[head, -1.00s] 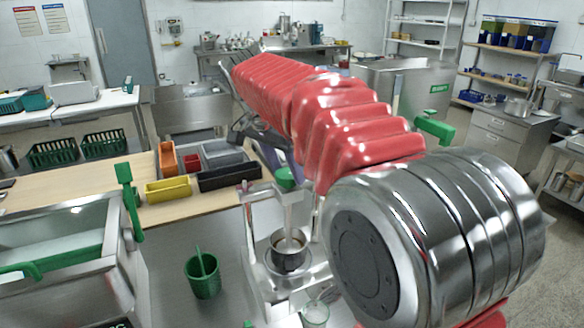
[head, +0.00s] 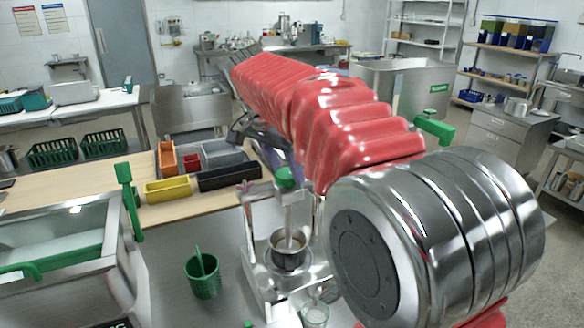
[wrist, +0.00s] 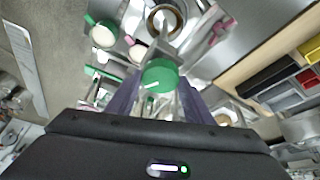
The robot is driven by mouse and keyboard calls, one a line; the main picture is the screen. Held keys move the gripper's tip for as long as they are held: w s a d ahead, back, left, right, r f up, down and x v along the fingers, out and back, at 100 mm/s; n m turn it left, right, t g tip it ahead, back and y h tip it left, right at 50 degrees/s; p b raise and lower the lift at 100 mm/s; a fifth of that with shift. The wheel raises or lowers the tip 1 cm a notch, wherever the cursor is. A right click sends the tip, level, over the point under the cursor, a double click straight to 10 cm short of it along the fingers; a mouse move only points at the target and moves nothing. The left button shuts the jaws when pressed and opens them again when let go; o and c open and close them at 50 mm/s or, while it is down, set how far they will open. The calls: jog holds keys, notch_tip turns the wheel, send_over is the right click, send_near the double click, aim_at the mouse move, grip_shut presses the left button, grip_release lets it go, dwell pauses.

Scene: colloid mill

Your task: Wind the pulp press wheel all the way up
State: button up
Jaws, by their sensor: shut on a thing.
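The pulp press (head: 262,285) is a pale metal frame on the bench, with a green wheel (head: 287,178) on top of its upright screw. A small metal pot (head: 289,258) with brownish contents sits inside the frame under the screw. My gripper (wrist: 175,62) is shut on the wheel from above.
A green cup (head: 203,275) stands left of the press and a clear glass (head: 315,314) close to its front right. A metal tank with a green lever (head: 129,190) is at left. Yellow (head: 167,189) and black (head: 229,177) bins lie behind on the wooden board.

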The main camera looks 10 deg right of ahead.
jog(key=shift+w+a, duration=0.15)
jog(key=shift+a, duration=0.1)
jog(key=o, duration=1)
jog(key=shift+o, duration=0.2)
jog(key=shift+d, duration=0.1)
jog(key=v, duration=1.3)
jog(key=shift+r, duration=0.3)
